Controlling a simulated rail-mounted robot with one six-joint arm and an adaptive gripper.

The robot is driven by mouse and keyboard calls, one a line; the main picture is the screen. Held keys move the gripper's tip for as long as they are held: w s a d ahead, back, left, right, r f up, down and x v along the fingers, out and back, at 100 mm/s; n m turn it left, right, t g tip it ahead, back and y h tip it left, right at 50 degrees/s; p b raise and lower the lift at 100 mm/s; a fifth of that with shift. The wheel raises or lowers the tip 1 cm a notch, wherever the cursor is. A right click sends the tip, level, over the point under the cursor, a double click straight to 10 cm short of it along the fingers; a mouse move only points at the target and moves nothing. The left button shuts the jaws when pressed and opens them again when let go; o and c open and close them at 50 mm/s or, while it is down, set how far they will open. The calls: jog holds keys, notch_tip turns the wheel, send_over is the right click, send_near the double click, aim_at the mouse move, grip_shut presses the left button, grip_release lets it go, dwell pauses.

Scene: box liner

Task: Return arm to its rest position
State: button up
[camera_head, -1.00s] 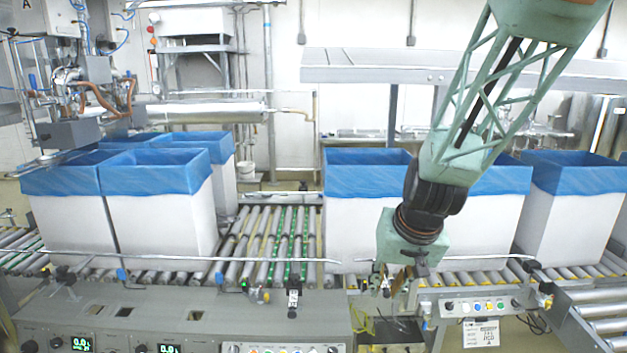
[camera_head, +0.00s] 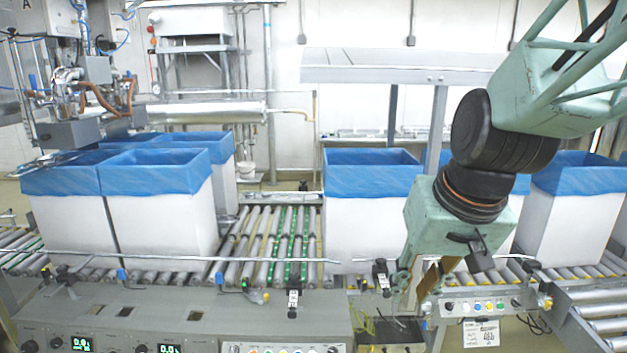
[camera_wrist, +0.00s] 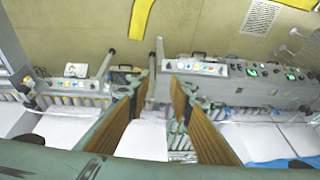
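My arm reaches in from the upper right in the head view, bent at its dark joints. My gripper (camera_head: 418,288) hangs pointing down over the front edge of the conveyor, in front of the right-hand boxes. In the wrist view its two brown-padded fingers (camera_wrist: 162,88) stand apart with nothing held between them.
White boxes with blue liners stand on the roller conveyor, at left (camera_head: 160,220) and right (camera_head: 365,225); my arm partly hides one. The rollers (camera_head: 275,245) between are clear. Control panels (camera_head: 180,325) line the front. A grey shelf (camera_head: 390,68) stands behind.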

jog(key=s+d+r, duration=0.1)
jog(key=s+r, duration=0.2)
jog(key=s, duration=0.8)
jog(key=s+d+r, duration=0.2)
jog(key=s+r, duration=0.1)
jog(key=s, duration=0.8)
jog(key=shift+s+r+h, duration=0.3)
jog(key=shift+r+h, duration=0.05)
jog(key=shift+h, duration=0.05)
